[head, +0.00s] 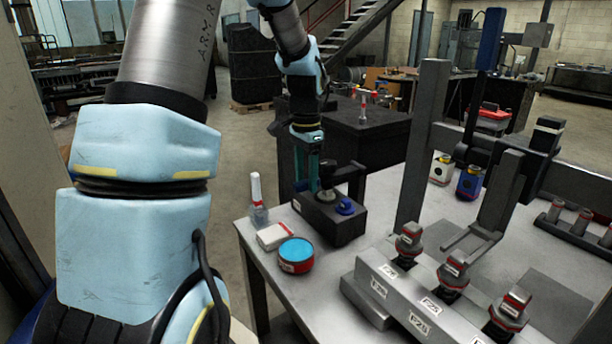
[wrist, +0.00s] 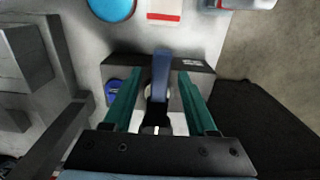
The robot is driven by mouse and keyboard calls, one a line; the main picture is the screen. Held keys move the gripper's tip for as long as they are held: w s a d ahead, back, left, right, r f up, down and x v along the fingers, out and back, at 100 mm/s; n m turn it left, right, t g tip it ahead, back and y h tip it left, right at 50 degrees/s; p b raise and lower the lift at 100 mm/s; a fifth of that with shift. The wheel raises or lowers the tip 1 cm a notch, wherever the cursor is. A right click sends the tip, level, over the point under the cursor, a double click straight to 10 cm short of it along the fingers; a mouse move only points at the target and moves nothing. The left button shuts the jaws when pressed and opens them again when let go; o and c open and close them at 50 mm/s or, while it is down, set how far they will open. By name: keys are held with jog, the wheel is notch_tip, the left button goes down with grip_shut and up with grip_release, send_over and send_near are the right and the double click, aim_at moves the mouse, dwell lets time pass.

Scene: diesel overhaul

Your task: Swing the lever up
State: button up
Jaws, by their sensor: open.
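A dark box (head: 330,222) stands on the left end of the grey workbench. The wrist view shows a lever with a dark blue-grey handle (wrist: 161,68) rising from this box (wrist: 203,75) toward the camera. My gripper (head: 312,187) points down over the box. In the wrist view my gripper (wrist: 157,80) is open, with one teal finger on each side of the lever. A gap shows between the lever and each finger. In the head view the lever is mostly hidden by my gripper. A blue knob (head: 345,207) sits on the box; it also shows in the wrist view (wrist: 114,88).
A blue-topped round tin (head: 296,254), a white-and-red packet (head: 272,236) and a bottle (head: 258,205) stand left of the box. A grey block with several black-and-red parts (head: 430,305) lies in front. A dark upright frame (head: 422,140) rises to the right.

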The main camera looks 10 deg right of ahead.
grip_shut()
dwell(0.3)
dwell(1.1)
